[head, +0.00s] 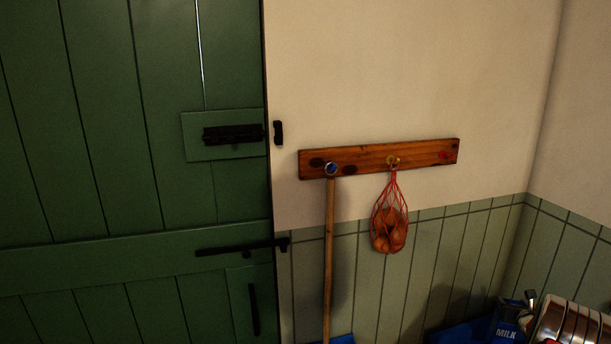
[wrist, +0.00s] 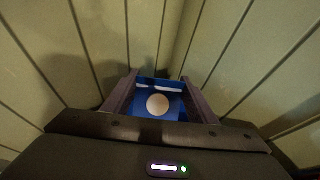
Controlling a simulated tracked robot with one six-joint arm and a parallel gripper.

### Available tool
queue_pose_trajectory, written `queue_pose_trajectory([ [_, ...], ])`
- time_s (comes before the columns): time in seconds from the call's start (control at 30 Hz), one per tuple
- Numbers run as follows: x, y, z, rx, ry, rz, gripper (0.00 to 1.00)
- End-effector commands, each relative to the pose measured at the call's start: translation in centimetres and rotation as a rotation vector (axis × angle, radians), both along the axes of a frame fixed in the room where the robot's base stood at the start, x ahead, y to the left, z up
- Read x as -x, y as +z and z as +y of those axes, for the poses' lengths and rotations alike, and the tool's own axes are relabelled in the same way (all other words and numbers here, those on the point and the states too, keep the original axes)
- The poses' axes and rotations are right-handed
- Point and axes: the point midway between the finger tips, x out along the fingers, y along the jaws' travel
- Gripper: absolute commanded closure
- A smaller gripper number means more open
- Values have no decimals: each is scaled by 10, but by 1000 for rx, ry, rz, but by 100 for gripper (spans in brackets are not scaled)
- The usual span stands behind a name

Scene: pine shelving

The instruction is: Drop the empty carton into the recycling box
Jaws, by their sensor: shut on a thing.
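The blue carton (head: 507,331) with white MILK lettering shows at the bottom right of the head view, cut off by the frame edge. In the wrist view, my gripper (wrist: 160,103) is shut on the carton (wrist: 174,105), whose blue face has a pale round spot. The carton sits between the two dark fingers. A blue surface (head: 458,336) shows just left of the carton at the bottom of the head view. It is mostly cut off, and I cannot tell whether it is the recycling box.
A green door (head: 100,150) with black bolts fills the left. A wooden peg rail (head: 430,154) carries a red net bag of round brown items (head: 389,230) and a long wooden handle (head: 329,260). Green panelling (wrist: 235,50) meets in a corner beyond my gripper.

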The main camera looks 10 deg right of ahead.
Motion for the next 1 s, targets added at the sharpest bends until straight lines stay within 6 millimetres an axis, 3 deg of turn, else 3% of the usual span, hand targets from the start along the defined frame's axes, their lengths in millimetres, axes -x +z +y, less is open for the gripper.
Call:
queue_pose_trajectory([
  [0.13, 5, -4, -10, -1, -16, -1, 80],
  [0.57, 4, -8, -9, -1, -13, 0, 80],
  [1.0, 3, -46, -8, -2, -12, 0, 80],
])
